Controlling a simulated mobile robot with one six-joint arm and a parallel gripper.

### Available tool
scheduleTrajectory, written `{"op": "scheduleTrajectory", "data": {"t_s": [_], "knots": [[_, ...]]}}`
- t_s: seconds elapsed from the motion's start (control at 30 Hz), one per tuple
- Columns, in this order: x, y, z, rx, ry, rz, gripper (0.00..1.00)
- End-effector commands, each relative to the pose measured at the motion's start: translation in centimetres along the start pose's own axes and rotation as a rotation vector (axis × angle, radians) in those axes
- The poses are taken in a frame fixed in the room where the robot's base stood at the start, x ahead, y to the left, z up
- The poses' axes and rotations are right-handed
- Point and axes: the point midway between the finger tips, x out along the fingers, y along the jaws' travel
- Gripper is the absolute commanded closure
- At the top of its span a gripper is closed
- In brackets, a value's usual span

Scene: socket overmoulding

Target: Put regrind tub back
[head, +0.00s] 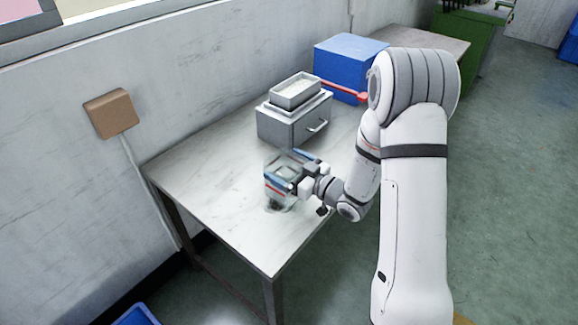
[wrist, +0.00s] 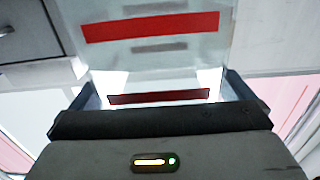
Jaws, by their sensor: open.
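A clear, see-through tub with a red band, which I take for the regrind tub (head: 279,197), stands on the steel table near its front edge. My gripper (head: 284,172) is open at the tub, with its fingers at the tub's sides. In the wrist view the tub (wrist: 150,27) fills the space ahead, between the open fingers of my gripper (wrist: 160,88). Whether either finger touches it cannot be told. My gripper hides part of the tub in the head view.
A grey metal box (head: 287,124) with a handle, carrying a shallow tray (head: 296,84) of pale material, stands behind. A blue bin (head: 347,62) and a red-handled item (head: 340,89) are farther back. The table (head: 205,185) is clear left of the tub.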

Motion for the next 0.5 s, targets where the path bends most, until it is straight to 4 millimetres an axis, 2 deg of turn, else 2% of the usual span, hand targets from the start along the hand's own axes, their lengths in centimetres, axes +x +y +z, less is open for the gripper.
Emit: {"op": "scheduleTrajectory", "data": {"t_s": [0.3, 0.5], "knots": [[-6.6, 0.2, 0.1, 0.002, -0.001, 0.007, 0.0], [-10.0, 0.1, 0.1, 0.0, -0.001, 0.004, 0.0]]}}
